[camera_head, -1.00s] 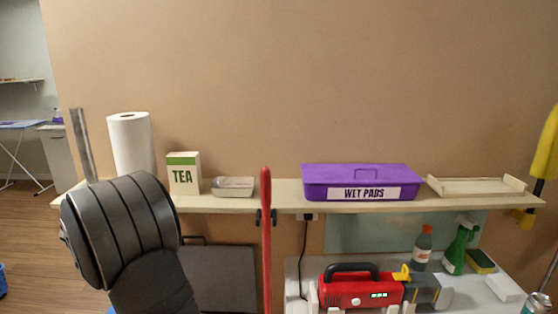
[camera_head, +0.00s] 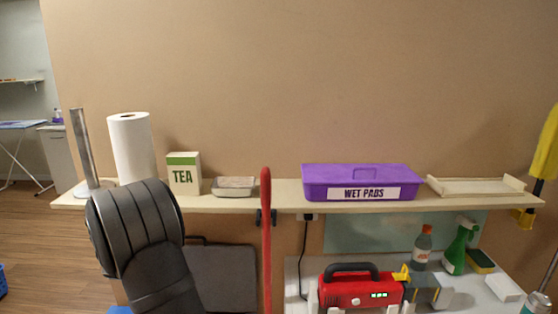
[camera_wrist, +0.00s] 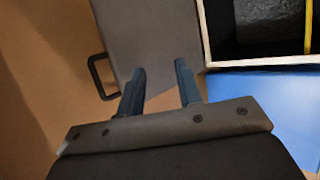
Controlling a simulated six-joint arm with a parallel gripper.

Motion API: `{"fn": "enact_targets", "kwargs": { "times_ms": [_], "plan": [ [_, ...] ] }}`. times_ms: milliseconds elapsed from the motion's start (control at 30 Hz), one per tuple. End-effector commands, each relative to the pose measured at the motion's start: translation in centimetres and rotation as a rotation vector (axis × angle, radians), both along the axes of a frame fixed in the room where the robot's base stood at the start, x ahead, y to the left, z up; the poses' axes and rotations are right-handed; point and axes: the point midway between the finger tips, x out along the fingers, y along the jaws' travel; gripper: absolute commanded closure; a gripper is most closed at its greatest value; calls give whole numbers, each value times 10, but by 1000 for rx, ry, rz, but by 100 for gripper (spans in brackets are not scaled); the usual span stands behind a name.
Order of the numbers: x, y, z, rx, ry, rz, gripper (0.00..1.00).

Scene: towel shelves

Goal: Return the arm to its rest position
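My gripper (camera_wrist: 160,85) shows in the wrist view with its two dark fingers apart and nothing between them. Beyond the fingers are a grey panel-like case (camera_wrist: 150,35) with a black handle and the brown wall. In the head view my dark, banded arm rises at the lower left in front of the shelf (camera_head: 285,195); the gripper itself is out of sight there.
On the shelf stand a metal post (camera_head: 82,145), a paper roll (camera_head: 131,148), a tea box (camera_head: 184,174), a small tray (camera_head: 233,187) and a purple wet pads box (camera_head: 360,178). A red pole (camera_head: 266,240) stands before the shelf. A wooden-edged box (camera_wrist: 260,62) shows near blue (camera_wrist: 270,105).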

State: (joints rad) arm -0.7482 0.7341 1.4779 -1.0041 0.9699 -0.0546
Motion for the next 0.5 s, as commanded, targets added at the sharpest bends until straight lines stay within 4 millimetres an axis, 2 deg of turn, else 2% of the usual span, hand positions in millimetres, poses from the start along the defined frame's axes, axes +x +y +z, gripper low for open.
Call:
{"fn": "enact_targets", "kwargs": {
  "times_ms": [100,500],
  "plan": [
    [-23,0,-11,-3,3,3,68],
    [-90,0,-56,-3,3,4,68]
  ]
}}
